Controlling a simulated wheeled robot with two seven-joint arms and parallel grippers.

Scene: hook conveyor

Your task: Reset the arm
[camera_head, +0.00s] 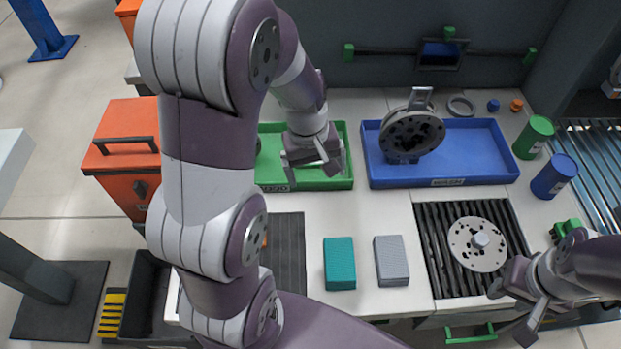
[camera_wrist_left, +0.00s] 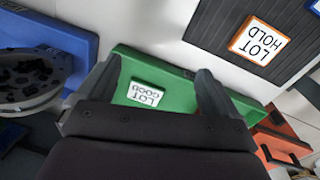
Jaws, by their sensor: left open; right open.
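My left gripper (camera_head: 312,172) is open and empty above the green tray (camera_head: 335,183). In the left wrist view its two fingers (camera_wrist_left: 160,92) stand apart, with the green tray (camera_wrist_left: 180,98) and its "LOT GOOD" label (camera_wrist_left: 146,94) showing between them. My right gripper (camera_head: 513,312) is open and empty near the front right, beside the dark grate (camera_head: 440,262). My left arm's large links cover much of the left of the head view and hide part of the green tray.
A blue tray (camera_head: 475,168) holds a tilted grey flanged part (camera_head: 411,133). A round plate (camera_head: 477,244) lies on the grate. Teal (camera_head: 339,263) and grey (camera_head: 391,261) blocks sit on the table. Green (camera_head: 534,137) and blue (camera_head: 553,176) cylinders stand right. A "LOT HOLD" sign (camera_wrist_left: 260,41) lies on a dark mat.

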